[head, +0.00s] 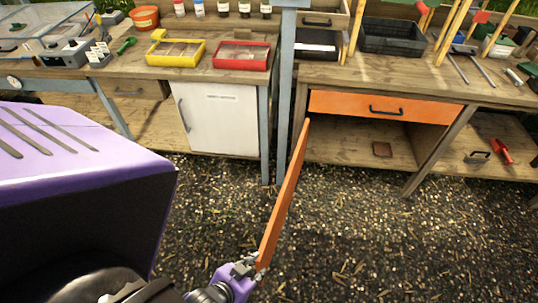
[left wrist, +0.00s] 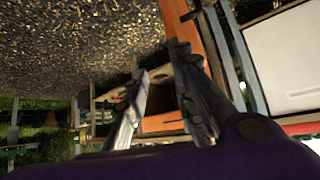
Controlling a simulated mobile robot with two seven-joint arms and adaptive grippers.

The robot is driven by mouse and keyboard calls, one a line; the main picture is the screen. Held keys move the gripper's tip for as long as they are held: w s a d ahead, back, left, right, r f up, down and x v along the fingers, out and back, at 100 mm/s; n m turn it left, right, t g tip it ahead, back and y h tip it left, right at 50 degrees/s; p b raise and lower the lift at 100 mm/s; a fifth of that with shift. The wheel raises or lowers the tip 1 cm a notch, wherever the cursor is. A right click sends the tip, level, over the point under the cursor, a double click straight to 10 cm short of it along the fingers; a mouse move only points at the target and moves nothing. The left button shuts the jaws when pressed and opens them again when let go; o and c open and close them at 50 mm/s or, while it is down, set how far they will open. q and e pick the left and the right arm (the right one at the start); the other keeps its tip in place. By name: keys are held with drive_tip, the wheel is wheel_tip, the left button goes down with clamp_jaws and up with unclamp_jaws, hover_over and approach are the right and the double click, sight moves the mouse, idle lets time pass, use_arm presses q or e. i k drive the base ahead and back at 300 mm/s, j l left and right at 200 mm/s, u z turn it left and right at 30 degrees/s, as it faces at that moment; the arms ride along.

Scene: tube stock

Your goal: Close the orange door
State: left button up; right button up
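The orange door (head: 286,205) stands wide open below the right-hand workbench. It is hinged at the cabinet's left side and its free edge points toward me. My left gripper (head: 246,268) is at the door's near end, on its left side. In the left wrist view the two fingers (left wrist: 160,62) are apart with nothing seen between them. The orange door (left wrist: 207,40) runs beside and behind the right finger there; whether they touch I cannot tell. My right gripper is in neither view.
The open cabinet's shelf (head: 345,150) holds a small brown item (head: 382,149). Above it is a shut orange drawer (head: 385,106). A white door (head: 218,122) is shut at the left. Gravel ground (head: 390,240) is clear right of the door.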

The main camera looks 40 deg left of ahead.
sight(269, 241)
drive_tip(key=j, duration=0.55)
drive_tip(key=k+j, duration=0.15)
drive_tip(key=j, duration=0.35)
drive_tip(key=k+j, duration=0.6)
drive_tip(key=i+j+z, duration=0.05)
drive_tip(key=j, duration=0.05)
